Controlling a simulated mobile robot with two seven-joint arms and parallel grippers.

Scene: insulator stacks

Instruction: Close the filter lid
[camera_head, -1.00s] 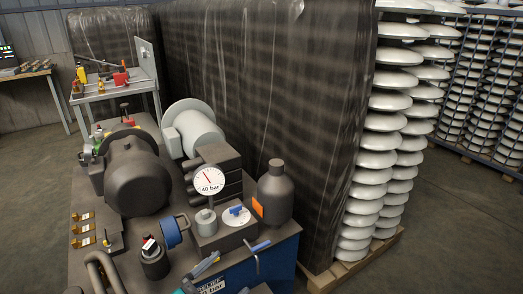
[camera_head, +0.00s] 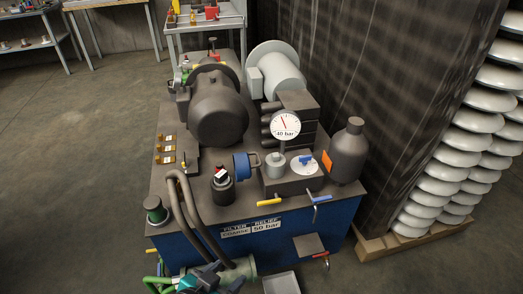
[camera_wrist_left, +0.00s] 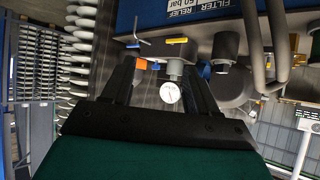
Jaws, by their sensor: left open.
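A short dark canister (camera_head: 222,190) stands on the tank top behind the FILTER label; I take it for the filter. A blue round part with a ring handle (camera_head: 242,166) stands on edge beside it, perhaps the lid; I cannot tell whether they join. In the left wrist view, the canister (camera_wrist_left: 228,46) is right of the fingers and the blue part is partly hidden. My left gripper (camera_head: 207,274) is low at the tank's front, apart from both. In the wrist view its dark fingers (camera_wrist_left: 158,68) are open with nothing held. My right gripper does not show.
A pressure gauge (camera_head: 285,125), a yellow handle (camera_head: 270,202) and a blue lever (camera_head: 317,205) are right of the canister. Two bent pipes (camera_head: 190,215) rise on its left. A dark bottle (camera_head: 348,152) stands at the right. Open floor (camera_head: 80,180) lies left.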

